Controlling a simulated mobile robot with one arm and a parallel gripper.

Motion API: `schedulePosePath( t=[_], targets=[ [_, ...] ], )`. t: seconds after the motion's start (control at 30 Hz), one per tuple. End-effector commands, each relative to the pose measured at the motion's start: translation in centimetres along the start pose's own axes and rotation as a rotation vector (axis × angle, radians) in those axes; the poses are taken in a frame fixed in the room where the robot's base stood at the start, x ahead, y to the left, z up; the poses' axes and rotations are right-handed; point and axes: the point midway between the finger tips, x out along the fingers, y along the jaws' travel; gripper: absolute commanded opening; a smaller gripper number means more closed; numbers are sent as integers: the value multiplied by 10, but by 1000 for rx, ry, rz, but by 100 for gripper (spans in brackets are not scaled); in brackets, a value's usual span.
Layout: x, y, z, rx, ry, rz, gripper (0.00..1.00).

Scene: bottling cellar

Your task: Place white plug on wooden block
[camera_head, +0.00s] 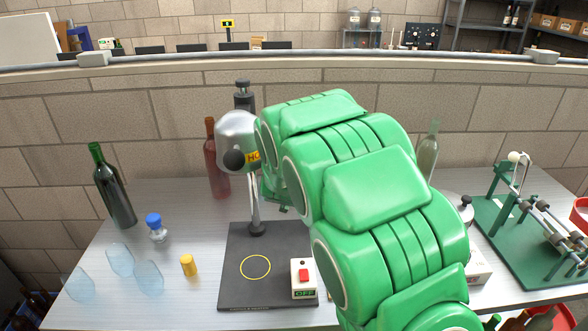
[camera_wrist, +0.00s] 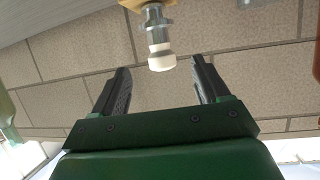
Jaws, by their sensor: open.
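In the wrist view, which appears upside down, my gripper (camera_wrist: 161,72) is open, with nothing between its two dark fingers. A white plug (camera_wrist: 161,58) shows just past the fingertips, roughly centred between them. It joins a grey metal-looking part. That part meets a tan, wood-coloured piece (camera_wrist: 150,3), cut off by the picture edge; it may be the wooden block, but I cannot tell. Whether the fingers touch the plug is unclear, and they look apart from it. In the head view my green arm hides the gripper, the plug and the tan piece.
A dark stand base (camera_head: 245,297) carries a switch box (camera_head: 304,292). A red-brown bottle (camera_head: 217,170) stands behind, a dark green bottle (camera_head: 115,197) at left. A blue-capped flask (camera_head: 156,232), yellow cylinder (camera_head: 188,265) and clear glasses (camera_head: 120,260) stand left. A green-based machine (camera_head: 530,240) fills the right.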

Motion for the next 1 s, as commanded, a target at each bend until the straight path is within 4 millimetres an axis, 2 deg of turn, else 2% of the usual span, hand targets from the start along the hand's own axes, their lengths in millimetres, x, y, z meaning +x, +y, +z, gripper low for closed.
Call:
schedulePosePath(
  t=[0.2, 0.57, 0.67, 0.77, 1.0],
  targets=[
    [-23, 0, 1, -1, -2, -1, 75],
    [-34, 1, 0, 2, -15, -5, 75],
    [-43, 4, 2, 7, -58, -19, 75],
    [-60, 9, 4, 15, -129, -41, 75],
    [-119, 23, 17, 18, -335, -101, 75]
  ],
)
